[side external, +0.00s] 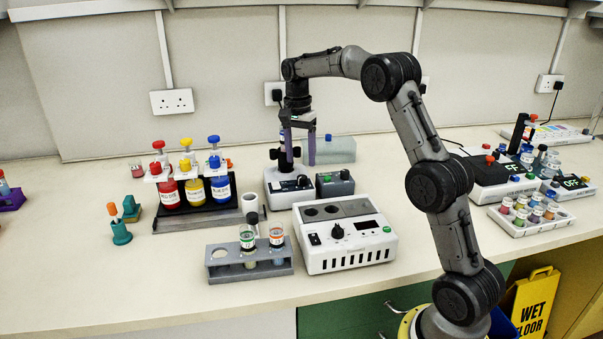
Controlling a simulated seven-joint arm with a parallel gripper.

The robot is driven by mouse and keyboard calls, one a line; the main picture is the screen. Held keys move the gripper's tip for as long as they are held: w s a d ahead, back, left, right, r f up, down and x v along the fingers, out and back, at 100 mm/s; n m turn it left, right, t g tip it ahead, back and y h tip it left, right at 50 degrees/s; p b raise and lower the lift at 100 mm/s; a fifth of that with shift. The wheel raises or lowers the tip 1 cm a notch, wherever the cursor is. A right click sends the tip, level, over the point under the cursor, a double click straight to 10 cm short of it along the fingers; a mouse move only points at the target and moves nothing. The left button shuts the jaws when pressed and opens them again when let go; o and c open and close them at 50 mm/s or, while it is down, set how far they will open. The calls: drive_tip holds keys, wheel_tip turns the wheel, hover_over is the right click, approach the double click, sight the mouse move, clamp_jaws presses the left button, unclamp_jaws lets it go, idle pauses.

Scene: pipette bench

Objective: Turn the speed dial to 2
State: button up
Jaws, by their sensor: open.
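My gripper (299,162) points down, with its two purple fingers apart and nothing visible between them. It is above or just behind a small white device (283,200) at the bench's middle; the exact depth is hard to tell. This device has a black dial (303,181) on its top right. A larger white box (345,258) in front has another black dial (337,230), a small display and a green button. Dial markings are too small to read, and I cannot tell which one is the speed dial.
A dark box with a green knob (335,184) stands right of the small device. A grey tube rack (250,266) stands front left, and red, yellow and blue bottles (193,190) stand on a black tray at left.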

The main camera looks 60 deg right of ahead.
sight(302, 177)
drive_tip(key=shift+s+f, duration=0.15)
drive_tip(key=shift+f, duration=2.65)
drive_tip(key=shift+c, duration=0.3)
clamp_jaws()
